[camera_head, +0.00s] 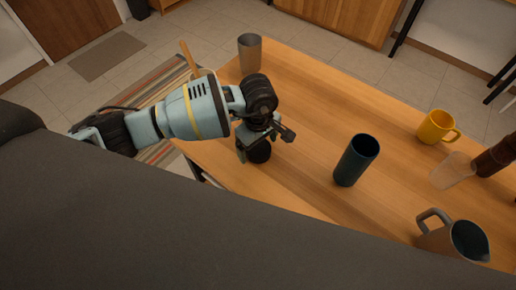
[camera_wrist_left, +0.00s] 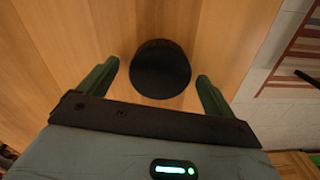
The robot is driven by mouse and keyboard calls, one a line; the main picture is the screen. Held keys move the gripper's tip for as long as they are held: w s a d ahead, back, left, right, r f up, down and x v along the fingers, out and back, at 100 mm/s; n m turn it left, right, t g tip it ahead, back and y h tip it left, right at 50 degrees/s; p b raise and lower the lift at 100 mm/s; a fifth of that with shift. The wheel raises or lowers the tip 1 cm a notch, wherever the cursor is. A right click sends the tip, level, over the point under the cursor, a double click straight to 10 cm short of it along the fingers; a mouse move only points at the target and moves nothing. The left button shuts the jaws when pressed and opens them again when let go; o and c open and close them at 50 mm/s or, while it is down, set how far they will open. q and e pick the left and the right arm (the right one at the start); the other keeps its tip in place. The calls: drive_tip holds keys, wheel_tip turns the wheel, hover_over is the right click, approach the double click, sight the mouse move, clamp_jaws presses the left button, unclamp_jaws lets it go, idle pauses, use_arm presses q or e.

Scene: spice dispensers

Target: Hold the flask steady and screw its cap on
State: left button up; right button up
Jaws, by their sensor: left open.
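The flask (camera_head: 350,166) is a dark blue, open-topped cylinder standing upright on the wooden table in the head view. The cap (camera_head: 259,153) is a dark round piece on the table to its left, partly hidden by my left gripper (camera_head: 263,146). In the left wrist view the cap (camera_wrist_left: 160,66) shows as a black disc between and slightly beyond the fingertips of my open left gripper (camera_wrist_left: 158,72). There is a gap on both sides, so the fingers do not appear to touch it. My right gripper is not in view.
A grey-brown tumbler (camera_head: 250,55) stands at the table's far left corner. A yellow mug (camera_head: 435,127), a clear cup (camera_head: 452,171), a brown object (camera_head: 496,156) and a grey pitcher (camera_head: 446,238) stand at the right. The table (camera_head: 310,120) between cap and flask is clear.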

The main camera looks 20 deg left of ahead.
use_arm(q)
drive_tip(key=shift+f, duration=0.45)
drive_tip(key=c, duration=1.1)
drive_tip(key=shift+o, duration=0.2)
drive_tip(key=shift+r, duration=0.1)
drive_tip(key=shift+r, duration=0.4)
drive_tip(key=r, duration=0.1)
drive_tip(key=s+r, duration=0.1)
drive_tip(key=shift+r, duration=0.35)
drive_tip(key=s+r, duration=0.1)
drive_tip(key=s, duration=1.4)
drive_tip(key=shift+d+r, duration=0.2)
drive_tip(key=shift+d, duration=0.15)
